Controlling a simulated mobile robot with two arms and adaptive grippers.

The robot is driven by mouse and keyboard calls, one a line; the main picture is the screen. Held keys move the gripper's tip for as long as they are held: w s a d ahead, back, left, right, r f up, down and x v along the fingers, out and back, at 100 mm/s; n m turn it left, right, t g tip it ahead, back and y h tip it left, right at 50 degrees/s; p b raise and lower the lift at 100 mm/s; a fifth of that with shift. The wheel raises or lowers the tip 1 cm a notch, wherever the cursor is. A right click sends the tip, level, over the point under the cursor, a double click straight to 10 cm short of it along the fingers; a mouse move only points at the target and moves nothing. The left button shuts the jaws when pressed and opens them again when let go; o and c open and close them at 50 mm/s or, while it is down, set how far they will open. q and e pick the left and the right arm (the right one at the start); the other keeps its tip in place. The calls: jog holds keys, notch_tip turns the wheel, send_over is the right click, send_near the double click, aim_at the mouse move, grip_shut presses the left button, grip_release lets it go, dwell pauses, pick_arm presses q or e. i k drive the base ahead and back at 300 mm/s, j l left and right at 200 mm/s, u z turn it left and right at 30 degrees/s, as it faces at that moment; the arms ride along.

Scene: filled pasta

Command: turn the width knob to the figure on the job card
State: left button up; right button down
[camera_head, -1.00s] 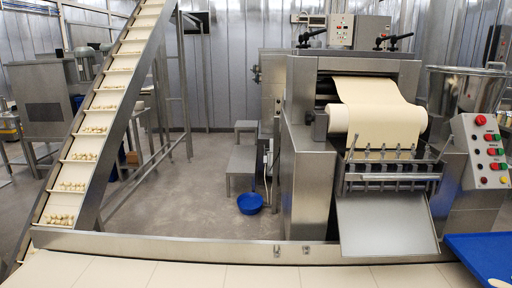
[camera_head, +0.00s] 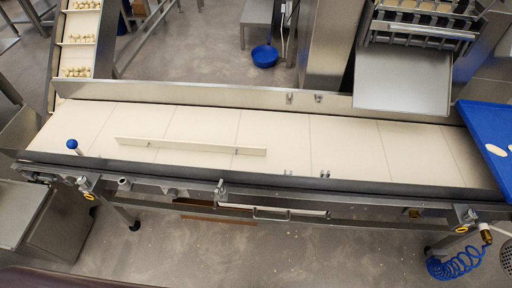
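No knob with a readable scale and no job card can be made out. A blue ball-topped handle (camera_head: 72,144) stands at the left end of the conveyor's near rail; I cannot tell whether it is the width knob. A long pale guide bar (camera_head: 190,146) lies across the cream belt (camera_head: 345,150), slightly tilted. Neither of my grippers is in view.
The incline conveyor (camera_head: 78,40) carries pasta pieces at the upper left. A steel chute (camera_head: 403,80) hangs over the belt's far side. A blue board (camera_head: 488,125) with pale pieces covers the belt's right end. A coiled blue hose (camera_head: 455,264) hangs at lower right.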

aim_at(172, 193)
jog(key=u, duration=1.1)
jog(key=z, duration=4.65)
jog(key=i+l, duration=0.55)
jog(key=i, duration=0.1)
